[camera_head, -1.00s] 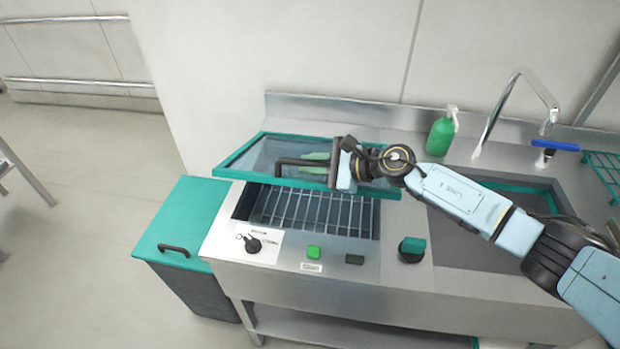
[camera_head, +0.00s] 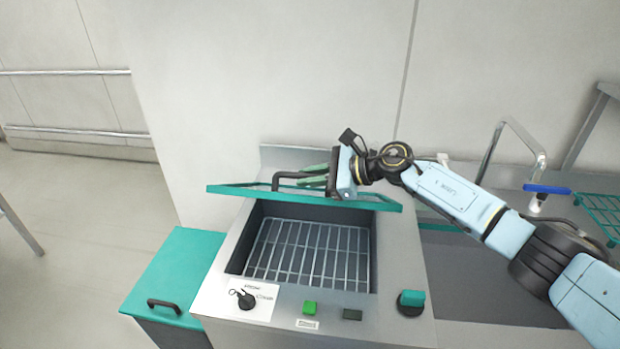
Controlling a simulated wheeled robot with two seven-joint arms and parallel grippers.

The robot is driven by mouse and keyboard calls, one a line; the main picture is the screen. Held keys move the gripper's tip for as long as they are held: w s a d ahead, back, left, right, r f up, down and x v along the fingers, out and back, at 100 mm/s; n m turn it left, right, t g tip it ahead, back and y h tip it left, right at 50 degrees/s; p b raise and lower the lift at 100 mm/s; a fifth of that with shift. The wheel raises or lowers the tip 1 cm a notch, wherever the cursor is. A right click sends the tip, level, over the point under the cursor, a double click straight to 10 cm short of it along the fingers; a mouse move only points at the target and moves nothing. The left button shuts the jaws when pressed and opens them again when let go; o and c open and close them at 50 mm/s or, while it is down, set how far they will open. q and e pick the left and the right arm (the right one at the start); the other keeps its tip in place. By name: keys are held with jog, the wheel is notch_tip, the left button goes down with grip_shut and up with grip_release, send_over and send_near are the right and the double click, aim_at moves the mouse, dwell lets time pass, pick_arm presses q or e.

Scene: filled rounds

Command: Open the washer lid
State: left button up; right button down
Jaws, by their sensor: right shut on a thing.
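My right gripper (camera_head: 313,175), with green fingers, reaches in from the right and is shut on the handle. Part of the handle and the lid's face is hidden behind the gripper. The washer (camera_head: 222,270) shows a wire rack (camera_head: 310,250) inside its basin. My left gripper is out of view.
The washer front has a green button (camera_head: 310,308), a dark button (camera_head: 352,314) and knobs. A teal-topped bin (camera_head: 180,270) stands at the left. At the right are a tap (camera_head: 513,135), a blue-handled tool (camera_head: 546,189) and a teal rack (camera_head: 598,215).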

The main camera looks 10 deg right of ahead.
jog(key=c, duration=1.4)
grip_release()
jog(key=shift+d, duration=0.15)
jog(key=b+v, duration=0.3)
jog(key=v, duration=0.9)
jog(key=shift+s+d+r, duration=0.1)
jog(key=shift+s+d, duration=0.1)
jog(key=shift+d, duration=0.05)
jog(key=shift+s+d+r, duration=0.15)
jog(key=shift+d, duration=0.05)
